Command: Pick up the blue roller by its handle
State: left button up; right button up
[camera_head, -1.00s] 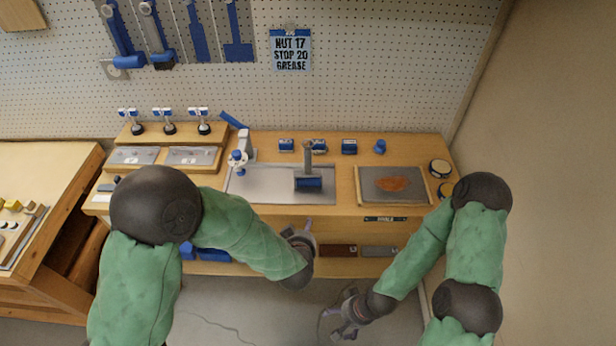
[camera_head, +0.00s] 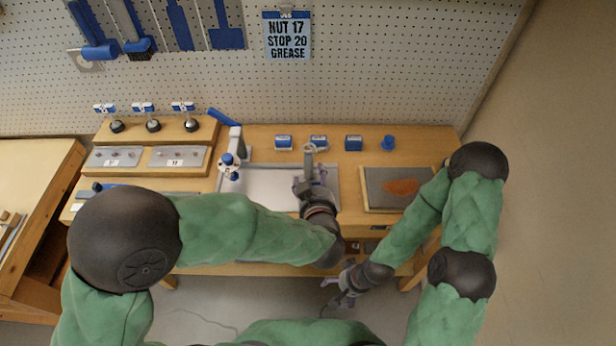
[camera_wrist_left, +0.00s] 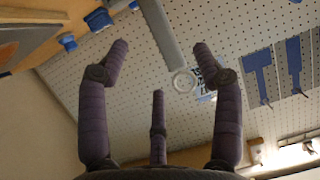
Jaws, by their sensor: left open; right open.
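The blue roller's grey handle (camera_head: 310,155) stands up above the metal plate in the head view. The blue roller head is hidden behind my left gripper (camera_head: 314,180), which is open at the handle. In the left wrist view the handle (camera_wrist_left: 166,38), a grey bar with a ring at its end, runs between the spread fingertips of my left gripper (camera_wrist_left: 160,48). I cannot tell whether the fingers touch it. My right gripper (camera_head: 342,290) is open and empty, low in front of the bench.
The metal plate (camera_head: 262,188) has a blue-and-white clamp-like tool (camera_head: 230,160) at its left. Several small blue boxes (camera_head: 353,143) and a blue cup (camera_head: 388,143) line the back. A grey board (camera_head: 377,196) with a brown patch lies right. A pegboard (camera_head: 400,60) stands behind.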

aim_at(311, 168)
pick_arm(q)
jog(key=b+x, duration=0.1)
jog(key=x, duration=0.2)
jog(key=shift+w+f, duration=0.2)
jog(key=shift+w, duration=0.05)
jog(key=b+x, duration=0.2)
jog(key=x, duration=0.2)
jog(key=shift+d+f, duration=0.1)
jog(key=shift+f, duration=0.05)
jog(key=shift+w, duration=0.5)
grip_shut()
